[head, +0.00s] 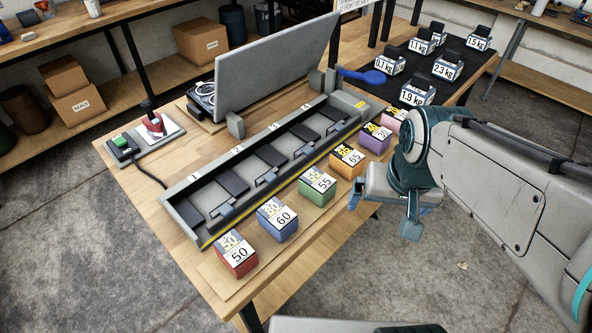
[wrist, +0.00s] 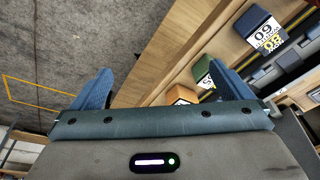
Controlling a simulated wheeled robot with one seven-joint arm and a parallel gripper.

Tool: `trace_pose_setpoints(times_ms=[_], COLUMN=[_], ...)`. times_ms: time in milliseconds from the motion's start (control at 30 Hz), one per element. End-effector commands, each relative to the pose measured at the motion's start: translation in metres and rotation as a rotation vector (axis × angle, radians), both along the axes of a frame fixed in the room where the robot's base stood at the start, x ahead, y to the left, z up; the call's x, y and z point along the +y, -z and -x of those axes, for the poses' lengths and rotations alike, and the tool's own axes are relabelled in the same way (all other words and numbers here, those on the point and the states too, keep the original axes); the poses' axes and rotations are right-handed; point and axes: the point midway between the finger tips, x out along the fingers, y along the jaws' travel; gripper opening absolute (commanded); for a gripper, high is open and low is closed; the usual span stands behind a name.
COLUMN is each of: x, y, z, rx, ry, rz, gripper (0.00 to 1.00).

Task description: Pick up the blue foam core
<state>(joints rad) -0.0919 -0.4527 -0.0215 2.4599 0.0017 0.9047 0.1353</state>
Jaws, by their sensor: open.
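The blue foam core (head: 278,220) is a blue block labelled 60. It stands on the wooden strip along the table's front edge, between the red block and the green block. It also shows in the wrist view (wrist: 258,28) at the upper right. My gripper (head: 385,215) hangs past the table's front edge, right of the block row and well apart from the blue block. In the wrist view its two blue fingers (wrist: 160,88) are spread wide with nothing between them.
Beside it stand a red block (head: 237,254), a green block (head: 317,187), an orange block (head: 347,160) and a purple block (head: 376,137). Behind them lies a long grey slotted tray (head: 191,216). A grey panel (head: 270,75) rises behind the tray. Weights stand on a black mat (head: 457,92).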

Motion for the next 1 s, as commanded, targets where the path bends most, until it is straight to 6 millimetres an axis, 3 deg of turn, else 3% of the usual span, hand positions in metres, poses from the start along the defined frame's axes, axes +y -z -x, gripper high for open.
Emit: trace_pose_setpoints(times_ms=[300,600,833,1000], x=[0.091,0.185,0.210,0.210], y=[-0.022,-0.018,-0.008,0.022], z=[-0.054,-0.070,-0.069,-0.068], rx=[0.151,0.223,0.230,0.233], ry=[0.299,0.561,0.637,0.641], rz=[-0.085,-0.059,-0.044,-0.040], gripper=[0.98,0.98,0.98,0.98])
